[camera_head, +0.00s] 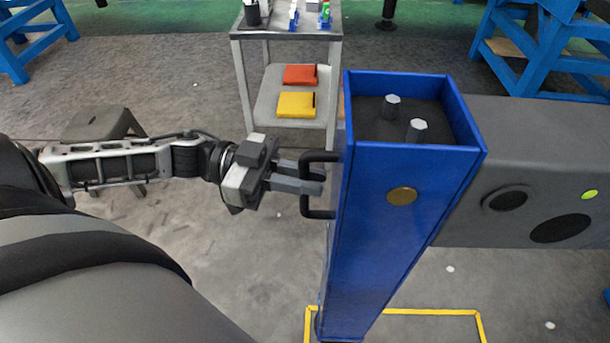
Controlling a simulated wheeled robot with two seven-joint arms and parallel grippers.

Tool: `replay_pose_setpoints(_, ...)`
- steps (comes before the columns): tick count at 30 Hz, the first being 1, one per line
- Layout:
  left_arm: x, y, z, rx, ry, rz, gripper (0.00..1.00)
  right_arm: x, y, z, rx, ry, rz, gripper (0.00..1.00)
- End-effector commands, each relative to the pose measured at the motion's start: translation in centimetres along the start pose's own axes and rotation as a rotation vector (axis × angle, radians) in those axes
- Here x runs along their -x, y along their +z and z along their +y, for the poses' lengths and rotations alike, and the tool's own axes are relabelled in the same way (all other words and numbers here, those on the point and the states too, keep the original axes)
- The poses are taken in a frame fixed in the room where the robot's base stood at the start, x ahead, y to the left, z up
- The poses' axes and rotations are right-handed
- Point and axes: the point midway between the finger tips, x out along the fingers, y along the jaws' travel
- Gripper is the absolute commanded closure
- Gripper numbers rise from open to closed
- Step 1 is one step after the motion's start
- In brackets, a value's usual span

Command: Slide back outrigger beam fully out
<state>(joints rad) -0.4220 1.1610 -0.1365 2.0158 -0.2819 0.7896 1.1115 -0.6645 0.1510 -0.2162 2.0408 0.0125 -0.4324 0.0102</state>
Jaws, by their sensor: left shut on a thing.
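A blue upright box-shaped post (385,205) stands in the middle of the head view, with two grey pegs in its open top and a round brass disc on its face. A dark grey beam (545,150) with dark oval spots and a small yellow-green dot joins it from the right. A black bar handle (304,198) sticks out from the post's left side. My left gripper (312,180) comes in from the left and is shut on the black handle. The handle's far part is partly hidden by the fingers. My right gripper is not in view.
A grey cart (240,75) stands behind, with a red folded cloth (300,75) and a yellow one (297,104) on its lower shelf. Blue trestles (545,60) stand at the back. A yellow floor line (430,312) lies near the post's foot.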

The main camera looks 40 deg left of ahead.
Motion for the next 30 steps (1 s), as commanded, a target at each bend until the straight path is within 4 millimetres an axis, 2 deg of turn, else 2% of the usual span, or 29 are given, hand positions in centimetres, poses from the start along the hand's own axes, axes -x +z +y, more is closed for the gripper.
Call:
replay_pose_setpoints(2,0.7,-0.2,-0.6,0.003,-0.005,-0.007,1.0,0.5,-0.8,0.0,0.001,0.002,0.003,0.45)
replay_pose_setpoints(9,1.0,0.1,-0.6,0.003,-0.002,-0.005,1.0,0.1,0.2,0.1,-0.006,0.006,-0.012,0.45)
replay_pose_setpoints(10,1.0,0.1,-0.6,0.003,-0.002,-0.005,0.83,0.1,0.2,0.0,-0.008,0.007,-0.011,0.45)
replay_pose_setpoints(12,0.9,0.1,-0.6,0.003,-0.002,-0.005,0.68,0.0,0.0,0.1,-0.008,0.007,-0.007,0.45)
replay_pose_setpoints(25,0.9,0.1,-0.6,0.002,-0.003,-0.004,0.68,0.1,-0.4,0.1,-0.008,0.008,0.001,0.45)
replay_pose_setpoints(30,2.1,0.2,-0.6,0.006,-0.005,-0.008,0.68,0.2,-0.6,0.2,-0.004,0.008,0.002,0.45)
